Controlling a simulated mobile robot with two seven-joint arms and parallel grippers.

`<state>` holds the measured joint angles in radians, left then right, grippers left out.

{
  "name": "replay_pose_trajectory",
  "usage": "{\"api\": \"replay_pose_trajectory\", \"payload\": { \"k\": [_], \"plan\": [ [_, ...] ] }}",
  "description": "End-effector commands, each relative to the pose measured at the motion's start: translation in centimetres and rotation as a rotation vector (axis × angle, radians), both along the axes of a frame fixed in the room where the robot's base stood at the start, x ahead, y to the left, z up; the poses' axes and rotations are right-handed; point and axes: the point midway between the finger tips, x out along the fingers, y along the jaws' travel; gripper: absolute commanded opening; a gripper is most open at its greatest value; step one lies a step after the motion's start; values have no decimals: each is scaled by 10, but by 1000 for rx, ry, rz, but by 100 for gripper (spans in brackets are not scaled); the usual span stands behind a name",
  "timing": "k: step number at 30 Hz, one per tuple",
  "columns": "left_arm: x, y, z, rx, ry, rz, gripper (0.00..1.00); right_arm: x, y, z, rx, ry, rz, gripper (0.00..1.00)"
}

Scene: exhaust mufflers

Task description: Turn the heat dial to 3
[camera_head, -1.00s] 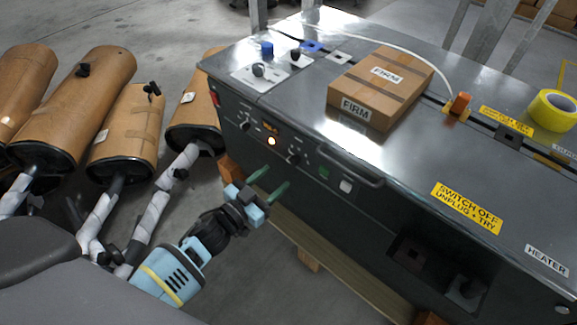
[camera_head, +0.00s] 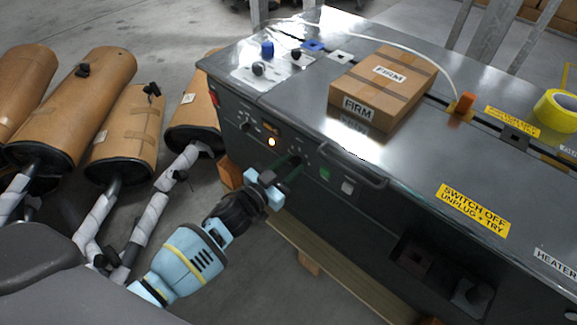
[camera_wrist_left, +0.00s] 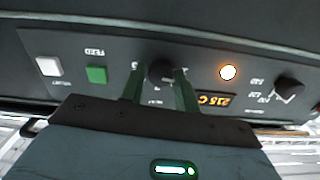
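My left gripper (camera_head: 290,165) is at the front panel of the dark machine (camera_head: 330,205). In the left wrist view its two green fingers (camera_wrist_left: 160,80) stand on either side of a round black knob (camera_wrist_left: 161,72). The fingers look apart, with the knob between their tips; firm contact cannot be made out. A second black knob (camera_wrist_left: 288,88), with small markings around it, is to the right in that view; it is also on the panel in the head view (camera_head: 245,126). The lettering by the gripped-at knob is partly hidden, and its setting cannot be read. My right gripper is not in view.
A lit round lamp (camera_wrist_left: 228,72) and an orange display (camera_wrist_left: 214,100) sit beside the knob. A green button (camera_wrist_left: 96,74) and a white button (camera_wrist_left: 49,66) are on the other side. A handle (camera_head: 352,168) juts out nearby. A cardboard box (camera_head: 381,88) lies on top.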

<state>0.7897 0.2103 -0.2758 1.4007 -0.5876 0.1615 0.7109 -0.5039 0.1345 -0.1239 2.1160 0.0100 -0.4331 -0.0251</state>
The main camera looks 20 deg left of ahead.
Motion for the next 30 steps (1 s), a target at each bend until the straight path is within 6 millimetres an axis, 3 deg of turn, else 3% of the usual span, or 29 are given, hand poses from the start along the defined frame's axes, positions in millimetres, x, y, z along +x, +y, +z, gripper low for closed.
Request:
{"api": "replay_pose_trajectory", "payload": {
  "k": [1, 6, 17, 30],
  "plan": [
    [0, 0, 0, 0, 0, 0, 24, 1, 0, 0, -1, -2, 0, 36],
    [0, 0, 0, 0, 0, 0, 6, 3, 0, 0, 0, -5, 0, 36],
    [0, 0, 0, 69, -25, 0, 6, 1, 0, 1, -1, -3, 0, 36],
    [-1, 0, 0, 406, -148, 0, 6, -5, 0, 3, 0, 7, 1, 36]
  ]
}}
